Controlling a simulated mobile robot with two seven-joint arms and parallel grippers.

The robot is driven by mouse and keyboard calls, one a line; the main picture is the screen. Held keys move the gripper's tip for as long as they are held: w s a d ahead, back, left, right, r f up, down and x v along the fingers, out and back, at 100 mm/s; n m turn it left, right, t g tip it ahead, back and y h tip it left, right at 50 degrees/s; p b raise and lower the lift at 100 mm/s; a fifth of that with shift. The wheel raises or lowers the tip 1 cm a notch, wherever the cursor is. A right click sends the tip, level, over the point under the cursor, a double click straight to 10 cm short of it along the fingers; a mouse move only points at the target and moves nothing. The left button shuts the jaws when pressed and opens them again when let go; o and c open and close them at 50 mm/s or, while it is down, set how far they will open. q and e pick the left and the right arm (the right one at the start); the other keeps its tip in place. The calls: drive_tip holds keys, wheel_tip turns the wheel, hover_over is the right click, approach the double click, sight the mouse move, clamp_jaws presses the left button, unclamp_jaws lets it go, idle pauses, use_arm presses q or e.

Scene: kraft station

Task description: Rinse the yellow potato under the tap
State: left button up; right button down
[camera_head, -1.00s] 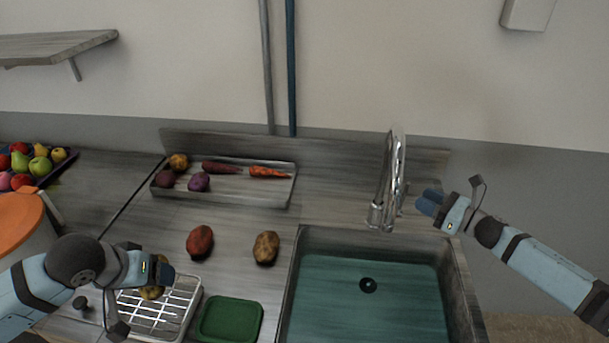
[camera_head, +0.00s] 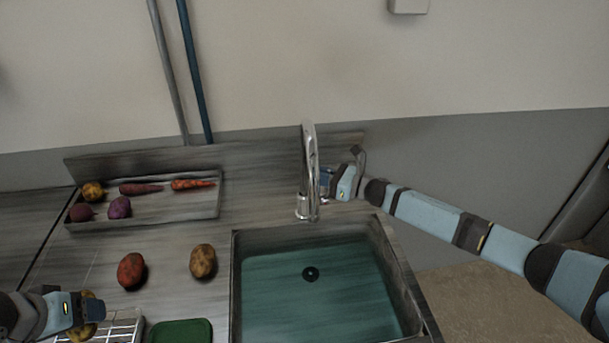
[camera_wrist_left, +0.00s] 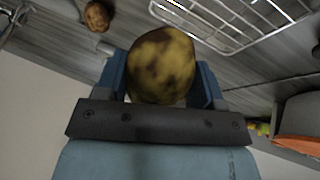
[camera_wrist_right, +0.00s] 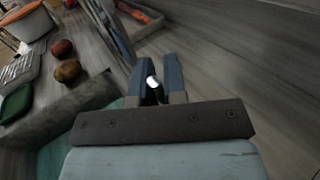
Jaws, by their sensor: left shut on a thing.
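The yellow potato (camera_wrist_left: 162,65), mottled with brown, sits between the fingers of my left gripper in the left wrist view. In the head view my left gripper (camera_head: 84,311) is shut on it at the lower left, by the wire rack, and partly hides the potato (camera_head: 92,307). The chrome tap (camera_head: 310,165) stands behind the sink (camera_head: 238,285); no water stream shows. My right gripper (camera_head: 330,183) is just right of the tap, its tips partly hidden. In the right wrist view its fingers (camera_wrist_right: 153,85) stand slightly apart with a shiny piece between or behind them.
A brown potato (camera_head: 203,261) and a red one (camera_head: 131,270) lie left of the sink. The wire rack (camera_head: 122,326) and a green board (camera_head: 181,331) are in front. A tray (camera_head: 150,214) at the back holds carrots and several other vegetables.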

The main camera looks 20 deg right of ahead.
sight(89, 327)
use_arm(q)
drive_tip(key=shift+f+b, duration=2)
drive_tip(key=shift+f, duration=0.05)
use_arm(e)
drive_tip(key=shift+s+a+f+n+t+y, duration=0.15)
drive_tip(key=shift+s+f+n+t+y, duration=0.15)
drive_tip(key=shift+s+n, duration=0.2)
use_arm(q)
drive_tip(key=shift+f, duration=0.15)
use_arm(e)
drive_tip(key=shift+r, duration=0.35)
drive_tip(key=c, duration=1.2)
unclamp_jaws()
drive_tip(key=shift+o, duration=0.2)
